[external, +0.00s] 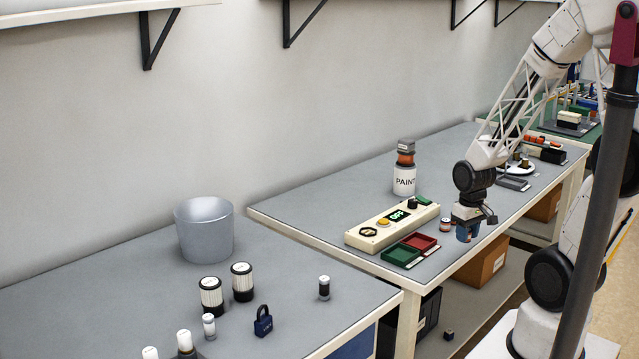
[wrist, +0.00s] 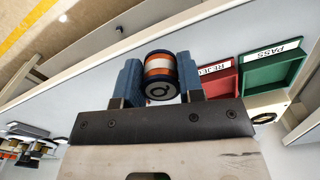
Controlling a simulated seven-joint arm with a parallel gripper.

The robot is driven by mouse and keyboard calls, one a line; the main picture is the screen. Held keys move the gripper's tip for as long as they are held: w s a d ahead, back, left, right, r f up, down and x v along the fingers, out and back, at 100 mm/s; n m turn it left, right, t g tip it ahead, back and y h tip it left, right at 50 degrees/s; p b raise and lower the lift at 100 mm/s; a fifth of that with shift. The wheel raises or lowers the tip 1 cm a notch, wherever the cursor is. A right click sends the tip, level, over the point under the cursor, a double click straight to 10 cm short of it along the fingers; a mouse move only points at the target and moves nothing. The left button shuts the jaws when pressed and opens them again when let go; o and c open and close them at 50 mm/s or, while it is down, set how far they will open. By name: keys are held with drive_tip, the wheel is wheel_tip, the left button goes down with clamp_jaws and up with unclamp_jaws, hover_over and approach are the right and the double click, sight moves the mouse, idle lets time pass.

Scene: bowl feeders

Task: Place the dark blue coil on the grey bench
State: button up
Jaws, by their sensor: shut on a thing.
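My gripper (external: 467,236) is low over the right-hand grey bench (external: 330,203), close to its front edge. Its blue fingers also show in the wrist view (wrist: 160,80). They are shut on the dark blue coil (wrist: 161,78), a short cylinder with dark blue ends and orange and white bands. The coil is hidden by the fingers in the external view, and whether it touches the bench is unclear. The left-hand bench (external: 120,283) also has a grey top.
A small banded cylinder (external: 445,225) stands just left of my gripper. Green (external: 401,255) and red (external: 420,241) trays, a control box (external: 392,227) and a paint can (external: 404,180) are further left. The left-hand bench holds a bucket (external: 205,232), a padlock (external: 263,321) and several cylinders.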

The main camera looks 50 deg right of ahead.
drive_tip(key=w+d, duration=0.1)
drive_tip(key=w, duration=0.3)
drive_tip(key=w+d, duration=0.1)
drive_tip(key=w, duration=0.3)
drive_tip(key=w+d+f, duration=0.1)
drive_tip(key=w+d, duration=0.1)
drive_tip(key=w, duration=0.2)
drive_tip(key=shift+w+f, duration=0.1)
drive_tip(key=shift+w, duration=0.25)
drive_tip(key=shift+f, duration=1.75)
drive_tip(key=shift+f, duration=0.1)
drive_tip(key=o, duration=0.5)
drive_tip(key=shift+f, duration=0.1)
drive_tip(key=shift+o, duration=0.7)
